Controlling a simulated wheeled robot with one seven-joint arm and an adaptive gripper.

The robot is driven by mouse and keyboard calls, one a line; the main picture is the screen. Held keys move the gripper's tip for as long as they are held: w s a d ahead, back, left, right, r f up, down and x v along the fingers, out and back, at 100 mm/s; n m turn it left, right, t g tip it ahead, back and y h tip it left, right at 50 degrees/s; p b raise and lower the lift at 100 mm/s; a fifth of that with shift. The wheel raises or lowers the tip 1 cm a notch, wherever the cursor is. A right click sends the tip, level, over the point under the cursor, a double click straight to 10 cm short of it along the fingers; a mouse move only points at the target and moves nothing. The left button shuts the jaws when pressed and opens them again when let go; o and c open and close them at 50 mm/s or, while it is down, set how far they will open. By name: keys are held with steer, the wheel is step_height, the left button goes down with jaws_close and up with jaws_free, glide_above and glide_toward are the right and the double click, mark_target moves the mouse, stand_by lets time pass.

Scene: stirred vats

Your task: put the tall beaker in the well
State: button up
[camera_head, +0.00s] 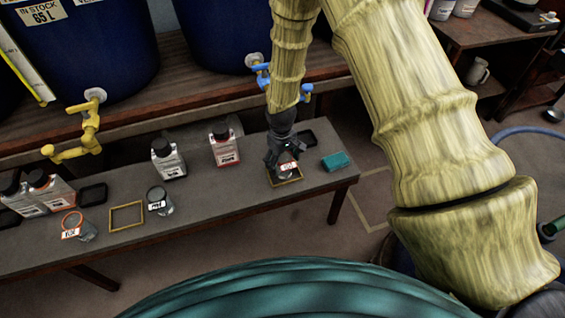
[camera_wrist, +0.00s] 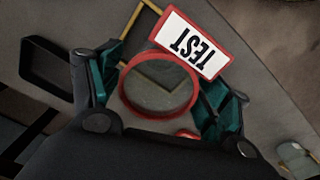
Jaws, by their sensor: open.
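A clear beaker with a red rim and a white TEST label (camera_head: 288,167) stands on the bench at a yellow square outline (camera_head: 290,181). My gripper (camera_head: 284,155) is over it. In the wrist view the beaker's red rim (camera_wrist: 124,84) lies between the teal finger pads of my open gripper (camera_wrist: 160,92); contact cannot be told. Part of the yellow outline (camera_wrist: 139,22) shows behind the beaker. A black square frame, perhaps a well, lies just behind the gripper (camera_head: 309,138) and at left in the wrist view (camera_wrist: 42,72). Which beaker is the tall one is unclear.
On the bench (camera_head: 235,185) stand a dark-rimmed beaker (camera_head: 165,208), an orange-rimmed beaker (camera_head: 87,232), several labelled bottles, another black square (camera_head: 92,194), an empty yellow outline (camera_head: 126,216) and a teal block (camera_head: 337,160). Blue vats with taps (camera_head: 88,125) stand behind.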

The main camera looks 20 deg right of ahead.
step_height(320, 180, up, 10)
steer(key=shift+r, duration=0.2)
steer(key=shift+a, duration=0.1)
steer(key=shift+c, duration=0.2)
stand_by(2.3)
